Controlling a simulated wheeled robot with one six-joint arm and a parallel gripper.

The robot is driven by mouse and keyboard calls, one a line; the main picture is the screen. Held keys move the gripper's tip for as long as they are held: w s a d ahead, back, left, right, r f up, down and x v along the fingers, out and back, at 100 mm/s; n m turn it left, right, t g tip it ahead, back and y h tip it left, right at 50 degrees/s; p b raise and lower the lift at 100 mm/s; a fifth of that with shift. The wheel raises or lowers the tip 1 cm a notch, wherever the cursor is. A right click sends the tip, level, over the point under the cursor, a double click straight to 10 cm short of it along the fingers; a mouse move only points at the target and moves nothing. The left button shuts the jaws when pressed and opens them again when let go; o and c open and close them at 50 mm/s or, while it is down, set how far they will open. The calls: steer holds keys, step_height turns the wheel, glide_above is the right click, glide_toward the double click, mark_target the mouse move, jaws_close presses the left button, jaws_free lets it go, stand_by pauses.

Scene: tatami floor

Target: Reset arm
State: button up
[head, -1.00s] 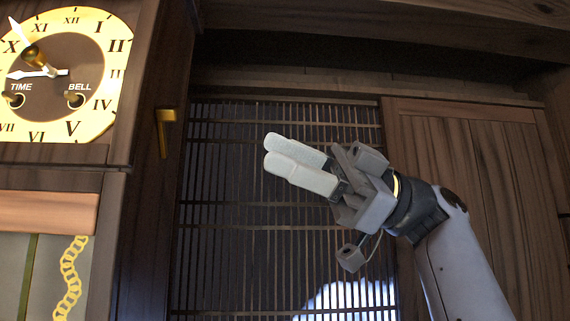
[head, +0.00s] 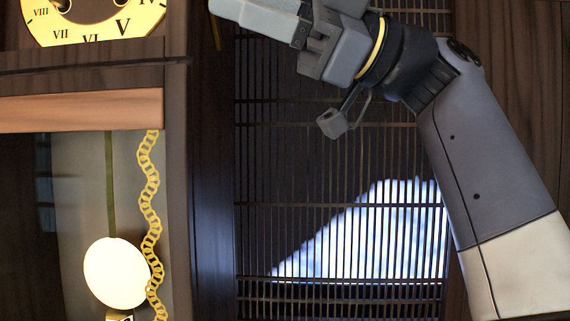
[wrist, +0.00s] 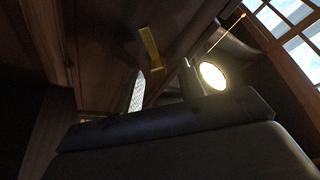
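My gripper (head: 265,14) is at the top edge of the head view, pointing left. Its pale finger part is cut off by the frame edge, and I see nothing held in it. My grey arm (head: 490,160) runs from it down to the lower right corner. In the wrist view, a pale textured finger pad (wrist: 137,92) shows beyond the dark gripper body. The finger gap is not clear in either view.
A wooden clock stands at the left, with a gold dial (head: 95,22), a pale round pendulum (head: 115,272) and a gold chain (head: 149,185). A dark slatted lattice (head: 300,170) is behind my arm.

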steer(key=shift+a, duration=0.2)
stand_by(0.3)
steer(key=b+v, duration=0.2)
steer(key=v, duration=0.9)
steer(key=a+r+m+t+y+p, duration=0.1)
steer(key=a+r+m+p, duration=0.3)
steer(key=a, duration=0.6)
steer(key=shift+s+m+t, duration=0.5)
steer(key=shift+a, duration=0.1)
